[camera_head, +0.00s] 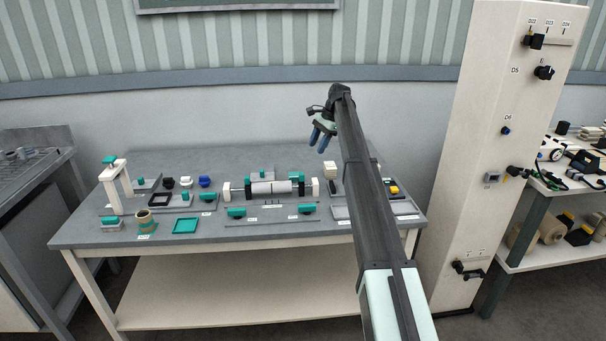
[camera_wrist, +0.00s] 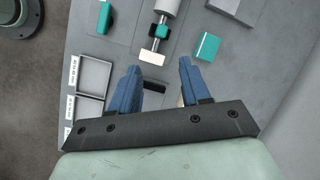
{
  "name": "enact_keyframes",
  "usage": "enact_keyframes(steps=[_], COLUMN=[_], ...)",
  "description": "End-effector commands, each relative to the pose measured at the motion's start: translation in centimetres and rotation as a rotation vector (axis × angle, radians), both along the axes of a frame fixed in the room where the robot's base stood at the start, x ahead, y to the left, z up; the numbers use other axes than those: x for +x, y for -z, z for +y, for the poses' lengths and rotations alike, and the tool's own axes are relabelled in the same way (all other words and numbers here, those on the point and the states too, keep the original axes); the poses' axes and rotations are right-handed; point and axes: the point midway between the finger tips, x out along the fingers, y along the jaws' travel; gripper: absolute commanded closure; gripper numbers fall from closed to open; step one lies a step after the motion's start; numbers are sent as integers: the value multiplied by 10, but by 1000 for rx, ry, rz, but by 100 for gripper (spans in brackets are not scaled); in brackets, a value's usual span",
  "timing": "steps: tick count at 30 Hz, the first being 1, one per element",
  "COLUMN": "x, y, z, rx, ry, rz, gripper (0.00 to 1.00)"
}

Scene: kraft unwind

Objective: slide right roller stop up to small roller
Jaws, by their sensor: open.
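The white roller (camera_head: 272,188) lies on its shaft in the middle of the table; its end also shows at the top of the wrist view (camera_wrist: 170,7). A teal and black collar (camera_head: 301,187), likely the right roller stop, sits on the shaft right of the roller; it also shows in the wrist view (camera_wrist: 161,30). I cannot tell which part is the small roller. My gripper (camera_head: 322,137) is open and empty, with blue fingers, above the back right of the table; its fingers show in the wrist view (camera_wrist: 158,70).
A teal block (camera_wrist: 206,46) lies beside the shaft end. Another teal piece (camera_head: 307,208) sits on the front rail. Grey trays (camera_wrist: 95,75) lie at the table's right front. A cream block (camera_head: 330,170) stands at the back right. A tall white cabinet (camera_head: 490,150) borders the table's right.

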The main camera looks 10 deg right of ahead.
Motion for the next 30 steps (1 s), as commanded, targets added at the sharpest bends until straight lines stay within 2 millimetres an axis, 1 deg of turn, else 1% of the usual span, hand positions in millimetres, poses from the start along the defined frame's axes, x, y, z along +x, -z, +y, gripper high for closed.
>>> enact_keyframes(steps=[3,9,12,17,23,30], x=[0,0,0,0,-1,-1], y=[-2,-2,-2,4,28,67], z=[4,5,5,7,17,34], rx=[23,27,26,26,25,25], ry=[180,404,461,489,487,486], rz=[71,161,184,195,196,195], gripper=[53,53,53,53,53,53])
